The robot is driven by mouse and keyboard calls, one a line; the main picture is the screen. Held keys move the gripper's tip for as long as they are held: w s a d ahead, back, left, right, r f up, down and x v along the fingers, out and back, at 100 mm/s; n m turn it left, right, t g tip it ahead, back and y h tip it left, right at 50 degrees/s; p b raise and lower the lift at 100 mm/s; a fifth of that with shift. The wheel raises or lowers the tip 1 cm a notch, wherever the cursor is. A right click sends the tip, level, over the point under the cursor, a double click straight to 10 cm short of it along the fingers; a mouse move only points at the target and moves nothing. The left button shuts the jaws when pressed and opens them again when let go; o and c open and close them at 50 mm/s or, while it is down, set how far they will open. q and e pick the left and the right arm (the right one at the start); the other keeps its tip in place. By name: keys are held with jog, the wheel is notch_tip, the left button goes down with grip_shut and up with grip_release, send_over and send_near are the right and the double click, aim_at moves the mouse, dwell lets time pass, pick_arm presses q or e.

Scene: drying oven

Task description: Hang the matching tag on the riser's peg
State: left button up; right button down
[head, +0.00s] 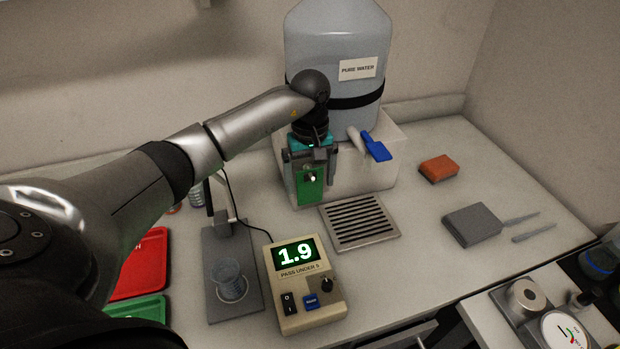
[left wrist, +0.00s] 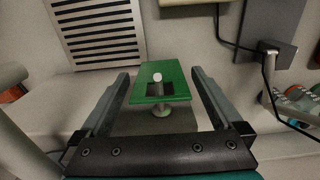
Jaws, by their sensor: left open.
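A green tag (head: 309,186) is at the front face of the white riser (head: 378,178) under the water bottle. In the left wrist view, the green tag (left wrist: 160,84) has a square hole, and a pale peg (left wrist: 158,78) with a white tip shows through it. The tag appears to hang on this peg. My left gripper (head: 311,165) is above and around the tag. In the left wrist view, its fingers (left wrist: 161,88) are open, one on each side of the tag with gaps between. My right gripper is not in view.
A meter (head: 303,290) reads 1.9, labelled "PASS UNDER 5". A beaker (head: 231,283) stands left of it. A drain grate (head: 360,222) lies before the riser. A red tray (head: 150,262) and a green tray (head: 140,308) are at left. A blue tap handle (head: 377,147) sticks out right of my gripper.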

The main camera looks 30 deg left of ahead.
pick_arm(q)
notch_tip(320, 180, up, 15)
jog(key=shift+r, duration=0.15)
dwell(0.4)
